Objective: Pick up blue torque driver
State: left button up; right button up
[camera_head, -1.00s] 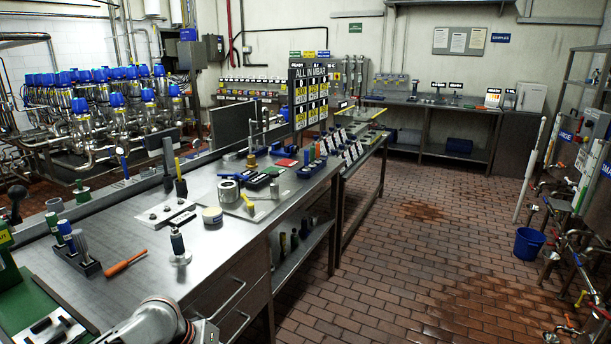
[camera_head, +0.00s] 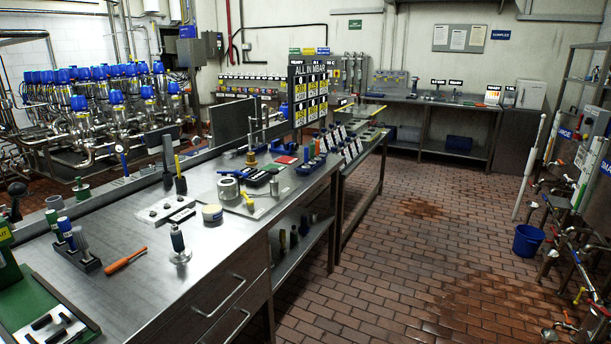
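A driver with a blue top (camera_head: 66,230) stands upright in a dark rack (camera_head: 90,264) on the steel workbench at the left. A grey driver (camera_head: 80,238) stands beside it in the same rack. Another upright tool with a dark blue-green handle (camera_head: 177,238) stands on a round metal base further right. I cannot tell for sure which of these is the blue torque driver. Neither of my grippers is in view.
An orange-handled screwdriver (camera_head: 126,259) lies right of the rack. A green fixture (camera_head: 28,304) fills the bench's near left corner. A round tin (camera_head: 212,213) and a metal cylinder (camera_head: 228,188) stand further back. The front bench surface is mostly clear.

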aim_at(64, 223)
jog(key=u, duration=1.4)
jog(key=k+l+u, duration=0.15)
jog(key=u, duration=0.25)
